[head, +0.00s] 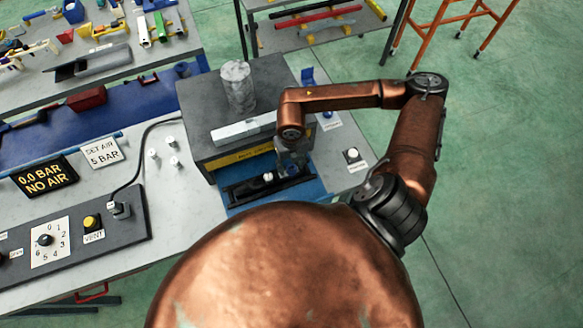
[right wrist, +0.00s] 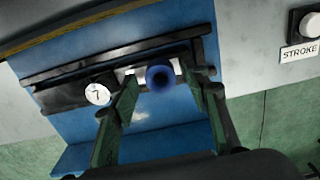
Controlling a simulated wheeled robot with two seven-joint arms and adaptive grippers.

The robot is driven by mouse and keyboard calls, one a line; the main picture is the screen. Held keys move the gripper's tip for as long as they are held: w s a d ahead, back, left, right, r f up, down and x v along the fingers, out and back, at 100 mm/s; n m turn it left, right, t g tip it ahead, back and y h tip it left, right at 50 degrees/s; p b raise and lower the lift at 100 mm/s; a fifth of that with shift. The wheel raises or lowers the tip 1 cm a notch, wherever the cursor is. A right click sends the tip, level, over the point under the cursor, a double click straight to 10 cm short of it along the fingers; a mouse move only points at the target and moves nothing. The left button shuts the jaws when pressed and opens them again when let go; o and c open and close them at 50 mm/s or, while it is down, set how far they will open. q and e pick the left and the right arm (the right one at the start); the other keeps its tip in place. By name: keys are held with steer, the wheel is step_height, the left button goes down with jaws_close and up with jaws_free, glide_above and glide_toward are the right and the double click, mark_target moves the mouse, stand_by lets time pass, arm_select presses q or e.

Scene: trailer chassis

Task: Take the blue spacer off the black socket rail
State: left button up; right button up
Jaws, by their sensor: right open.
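The black socket rail (head: 240,194) lies on a blue surface in front of the grey machine block in the head view. In the right wrist view the rail (right wrist: 65,98) runs across the upper middle. My left gripper is not in view.
The grey block (head: 200,125) with a metal cylinder (head: 238,88) stands behind the rail. A STROKE button (right wrist: 306,22) is at the right. Air controls (head: 75,235) are on the left.

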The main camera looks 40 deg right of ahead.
steer(key=shift+f, duration=0.45)
jaws_close()
